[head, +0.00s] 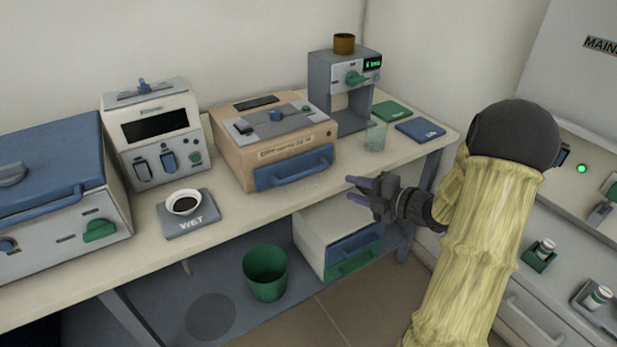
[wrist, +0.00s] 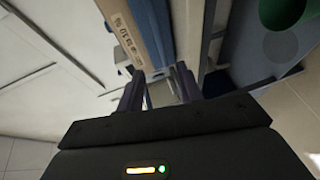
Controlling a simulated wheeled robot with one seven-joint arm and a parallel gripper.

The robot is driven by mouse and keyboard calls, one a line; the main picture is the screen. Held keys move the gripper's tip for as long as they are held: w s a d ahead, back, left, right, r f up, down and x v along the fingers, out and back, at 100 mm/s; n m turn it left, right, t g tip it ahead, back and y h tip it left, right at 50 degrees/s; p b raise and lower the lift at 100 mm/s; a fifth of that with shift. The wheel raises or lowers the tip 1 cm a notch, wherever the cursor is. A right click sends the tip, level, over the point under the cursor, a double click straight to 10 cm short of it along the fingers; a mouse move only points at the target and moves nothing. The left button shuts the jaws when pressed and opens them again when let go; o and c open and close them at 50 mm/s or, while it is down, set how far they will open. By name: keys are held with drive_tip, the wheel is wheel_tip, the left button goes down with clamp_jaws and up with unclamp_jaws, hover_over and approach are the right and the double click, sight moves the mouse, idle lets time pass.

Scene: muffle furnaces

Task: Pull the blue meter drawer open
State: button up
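A beige meter box (head: 240,150) stands on the bench, with a label and a blue drawer front with a handle (head: 294,168) along its front face. The drawer front looks closed. In the wrist view, the box's labelled face (wrist: 121,32) and blue front (wrist: 152,30) lie beyond the fingertips. My gripper (head: 353,190) is right of and slightly lower than the blue front, apart from it in the head view. Its two purple fingers are spread with nothing between them; in the wrist view the gripper (wrist: 160,78) also looks empty. Contact is not clear there.
A small cabinet (head: 311,243) with blue and green drawer fronts stands under the bench (head: 240,215), beside a green bin (head: 265,273). A glass beaker (head: 376,136) and a grey dispenser (head: 318,90) stand right of the meter box. A dish sits on a grey scale (head: 193,225).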

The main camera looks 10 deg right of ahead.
sight(306, 176)
drive_tip(key=x, duration=1.4)
drive_tip(key=shift+a, duration=0.15)
drive_tip(key=shift+w+a, duration=0.1)
drive_tip(key=shift+a, duration=0.3)
drive_tip(key=shift+d, duration=0.5)
drive_tip(key=shift+c, duration=0.3)
drive_tip(key=shift+a, duration=0.15)
drive_tip(key=c, duration=0.7)
drive_tip(key=shift+a, duration=0.1)
clamp_jaws()
